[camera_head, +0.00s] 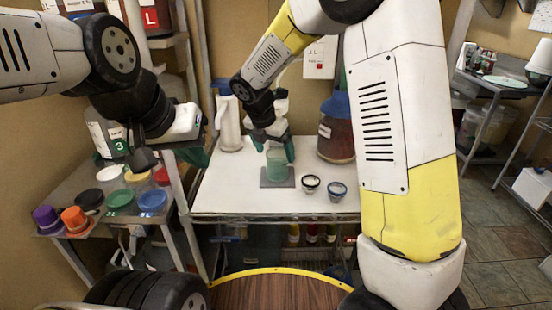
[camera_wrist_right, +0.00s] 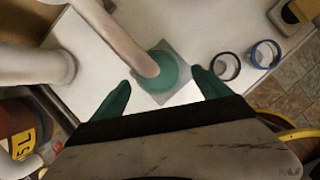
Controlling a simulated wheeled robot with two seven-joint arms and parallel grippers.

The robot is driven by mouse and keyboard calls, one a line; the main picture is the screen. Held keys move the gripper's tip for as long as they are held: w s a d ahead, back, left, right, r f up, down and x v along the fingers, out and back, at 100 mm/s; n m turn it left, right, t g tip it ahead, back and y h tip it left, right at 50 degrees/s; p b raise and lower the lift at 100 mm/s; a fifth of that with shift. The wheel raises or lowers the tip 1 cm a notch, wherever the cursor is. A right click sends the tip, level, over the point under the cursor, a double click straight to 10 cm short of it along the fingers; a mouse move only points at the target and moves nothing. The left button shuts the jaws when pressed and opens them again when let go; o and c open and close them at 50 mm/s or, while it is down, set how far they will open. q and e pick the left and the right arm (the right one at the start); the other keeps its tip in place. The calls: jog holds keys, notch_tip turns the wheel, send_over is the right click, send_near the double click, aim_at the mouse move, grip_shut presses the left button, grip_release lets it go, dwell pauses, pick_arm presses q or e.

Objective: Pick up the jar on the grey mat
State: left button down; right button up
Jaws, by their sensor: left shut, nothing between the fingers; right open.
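The jar (camera_head: 277,160), a translucent green one, stands on the grey mat (camera_head: 268,184) on the white table. In the right wrist view the jar (camera_wrist_right: 172,78) shows as a green round shape on the mat (camera_wrist_right: 187,53), partly covered by a long pale object. My right gripper (camera_head: 274,146) is open, its teal fingers pointing down above the jar, one towards each side. In the right wrist view its fingertips (camera_wrist_right: 160,80) are spread with the jar between and beyond them; I cannot tell whether they touch it. My left gripper (camera_head: 197,156) is shut and empty, left of the table.
Two small open jars, one dark-rimmed (camera_head: 310,185) and one blue-rimmed (camera_head: 337,190), stand right of the mat. A large dark red bucket (camera_head: 336,135) stands behind them. A white bottle (camera_head: 230,130) is at the back left. A side shelf holds several coloured-lid jars (camera_head: 120,200).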

jog(key=x, duration=0.6)
jog(key=shift+a, duration=0.15)
grip_shut()
jog(key=shift+r, duration=0.1)
